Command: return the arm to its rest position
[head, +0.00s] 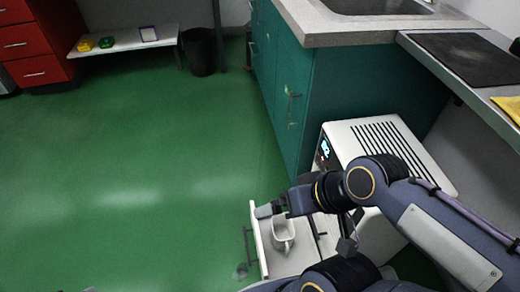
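One of my arms, dark with grey-blue links, comes in from the right and reaches left over a white vented appliance (375,140). Its gripper (275,209) is above the open drawer (260,240) low at the front of that appliance. A light grey fingertip shows near the drawer's far corner; I cannot tell whether the fingers are apart or touch anything. A white cup-like container (283,233) sits in the drawer, below the gripper and apart from it. Part of the drawer is hidden by my arm. My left gripper is not in view.
A teal cabinet (310,90) with a grey worktop (330,28) stands behind the appliance. A lower counter (460,85) runs along the right. A black bin (200,52), a white bench (125,42) and red drawers (30,45) stand far left.

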